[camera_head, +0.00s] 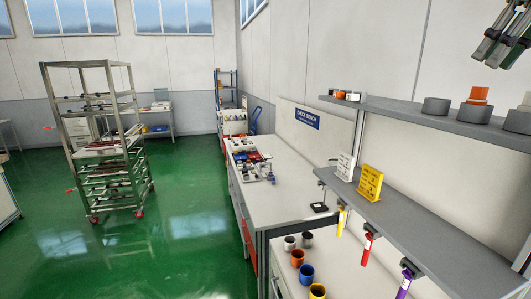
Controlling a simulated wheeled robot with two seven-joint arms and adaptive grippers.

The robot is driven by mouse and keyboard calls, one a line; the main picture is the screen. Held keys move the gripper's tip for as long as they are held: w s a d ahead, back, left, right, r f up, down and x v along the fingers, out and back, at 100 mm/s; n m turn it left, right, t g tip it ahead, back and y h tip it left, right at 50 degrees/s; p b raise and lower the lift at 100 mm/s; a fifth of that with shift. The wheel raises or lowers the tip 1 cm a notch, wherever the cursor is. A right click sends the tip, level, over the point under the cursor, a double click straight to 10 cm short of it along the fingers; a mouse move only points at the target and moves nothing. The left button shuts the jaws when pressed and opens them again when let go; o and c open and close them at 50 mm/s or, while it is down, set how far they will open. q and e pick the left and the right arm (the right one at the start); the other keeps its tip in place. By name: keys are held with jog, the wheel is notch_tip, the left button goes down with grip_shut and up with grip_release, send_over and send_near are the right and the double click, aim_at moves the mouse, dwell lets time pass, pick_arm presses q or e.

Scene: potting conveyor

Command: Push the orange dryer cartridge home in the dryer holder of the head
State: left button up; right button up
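My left gripper is out of view.
A lower shelf (415,228) bears white (344,167) and yellow (370,182) signs. Coloured cups stand below. Green floor is open at left, beside a rack (88,68).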

jog(key=shift+r, duration=0.1)
jog(key=v, duration=1.1)
jog(key=shift+s+r, duration=0.2)
jog(key=shift+r, duration=0.05)
dwell(0.5)
dwell(0.6)
